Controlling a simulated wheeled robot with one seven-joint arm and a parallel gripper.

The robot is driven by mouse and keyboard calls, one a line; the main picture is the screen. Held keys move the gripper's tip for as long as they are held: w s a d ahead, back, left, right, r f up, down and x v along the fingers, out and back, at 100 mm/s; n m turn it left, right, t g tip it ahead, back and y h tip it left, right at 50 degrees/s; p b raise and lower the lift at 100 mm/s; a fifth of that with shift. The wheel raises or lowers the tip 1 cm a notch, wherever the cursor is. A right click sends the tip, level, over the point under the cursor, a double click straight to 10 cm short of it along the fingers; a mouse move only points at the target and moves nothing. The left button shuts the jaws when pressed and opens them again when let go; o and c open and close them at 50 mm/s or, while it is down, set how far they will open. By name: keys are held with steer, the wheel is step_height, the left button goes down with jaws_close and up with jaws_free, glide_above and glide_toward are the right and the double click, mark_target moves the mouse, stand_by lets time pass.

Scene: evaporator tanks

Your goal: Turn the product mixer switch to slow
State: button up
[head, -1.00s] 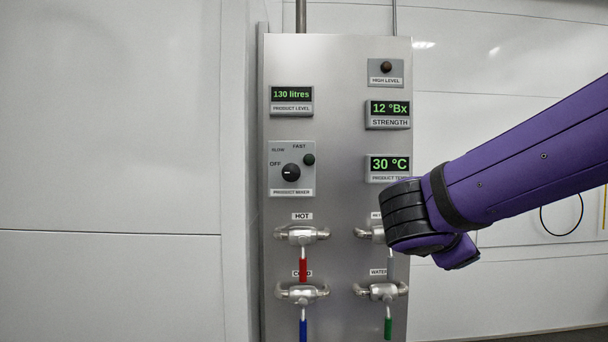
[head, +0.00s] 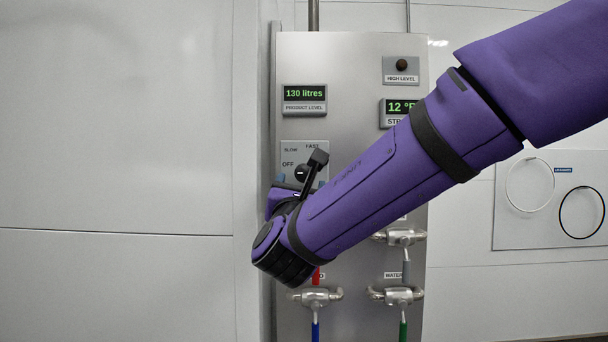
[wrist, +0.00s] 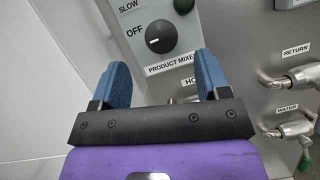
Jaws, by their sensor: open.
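The product mixer switch is a round black knob (head: 303,172) on a grey plate, partly hidden by my arm in the head view. In the wrist view, the knob (wrist: 161,36) shows whole, with its white mark on the left, towards OFF. The SLOW label (wrist: 131,5) sits above OFF, at the upper left of the knob. My gripper (wrist: 161,72) is open and empty, its two blue fingers apart and pointing at the panel. The knob lies beyond the fingertips, between them in the picture and slightly above; no contact shows.
A dark round button or lamp (wrist: 184,5) sits at the upper right of the knob. Valves with coloured handles are below, including a cold valve (head: 316,295) and a water valve (head: 396,295). The product level display (head: 304,94) reads 130 litres. Plain wall lies left.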

mark_target(304, 174)
steer(key=x, duration=0.6)
steer(key=shift+w+d+r, duration=0.1)
steer(key=shift+w+r, duration=0.05)
steer(key=shift+w, duration=0.2)
steer(key=shift+c, duration=0.4)
steer(key=c, duration=0.8)
steer(key=shift+m+h, duration=0.4)
steer(key=shift+m, duration=0.2)
steer(key=m+g+h, duration=0.1)
steer(key=m+h, duration=0.1)
steer(key=m, duration=0.3)
steer(key=shift+m+g+h, duration=0.5)
steer(key=shift+m+h, duration=0.05)
steer(key=shift+m, duration=0.9)
steer(key=shift+m+g+h, duration=0.5)
steer(key=shift+m+h, duration=0.05)
steer(key=shift+m, duration=0.9)
